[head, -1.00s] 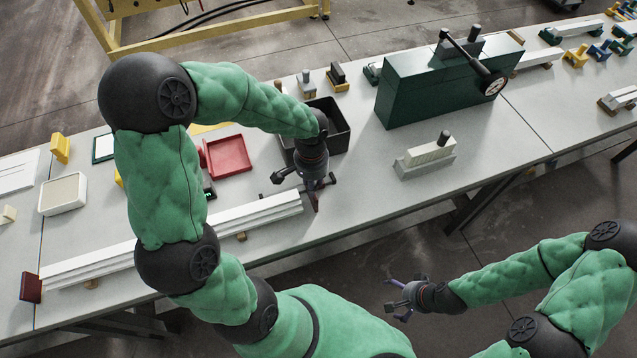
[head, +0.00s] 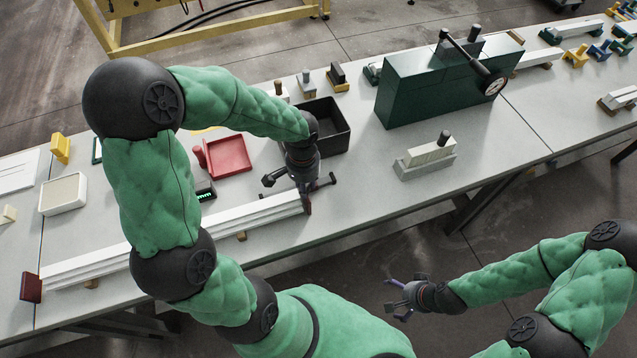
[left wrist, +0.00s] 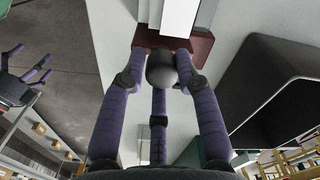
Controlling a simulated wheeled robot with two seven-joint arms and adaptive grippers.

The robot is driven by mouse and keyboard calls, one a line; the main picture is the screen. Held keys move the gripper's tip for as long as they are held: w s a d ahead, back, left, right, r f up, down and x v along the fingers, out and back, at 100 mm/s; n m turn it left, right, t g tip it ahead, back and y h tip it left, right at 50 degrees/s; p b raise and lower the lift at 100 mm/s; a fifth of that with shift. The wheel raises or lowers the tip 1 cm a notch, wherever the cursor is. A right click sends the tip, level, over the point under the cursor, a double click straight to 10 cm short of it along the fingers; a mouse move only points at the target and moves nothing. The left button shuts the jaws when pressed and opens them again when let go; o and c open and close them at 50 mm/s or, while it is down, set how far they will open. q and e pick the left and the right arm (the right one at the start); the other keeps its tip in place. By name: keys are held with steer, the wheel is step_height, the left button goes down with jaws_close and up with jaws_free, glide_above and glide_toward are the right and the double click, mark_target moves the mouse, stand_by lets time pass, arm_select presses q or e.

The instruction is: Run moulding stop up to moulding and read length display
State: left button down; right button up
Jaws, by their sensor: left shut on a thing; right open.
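The long white moulding (head: 200,238) lies along the front of the table. My left gripper (head: 302,190) is shut on the dark red moulding stop (head: 308,206) at the moulding's right end. In the left wrist view the stop (left wrist: 202,46) is between the purple fingers, and the white moulding (left wrist: 178,18) meets it with no clear gap; exact contact cannot be told. The length display (head: 205,190) shows green characters, partly hidden by my left arm; the number is not legible. My right gripper (head: 402,300) is open and empty, in front of the table.
Another dark red block (head: 31,287) stands at the moulding's left end. A red tray (head: 230,156) and a black bin (head: 335,138) lie behind the moulding. A green machine (head: 430,88) and a grey block holder (head: 425,165) stand to the right. The front table between is clear.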

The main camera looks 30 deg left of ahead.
arm_select(q)
steer(key=shift+s+a+f, duration=0.1)
steer(key=shift+s+a, duration=0.9)
steer(key=shift+s, duration=0.3)
steer(key=shift+s+a+f, duration=0.1)
steer(key=shift+s+a, duration=0.85)
steer(key=shift+s, duration=0.35)
stand_by(0.3)
stand_by(0.4)
steer(key=c, duration=1)
jaws_free()
steer(key=shift+r, duration=0.1)
steer(key=shift+o, duration=0.2)
steer(key=shift+a, duration=0.1)
steer(key=shift+w+r, duration=0.1)
steer(key=shift+w, duration=0.05)
steer(key=shift+r, duration=0.2)
step_height(320, 180, up, 12)
steer(key=shift+f, duration=0.25)
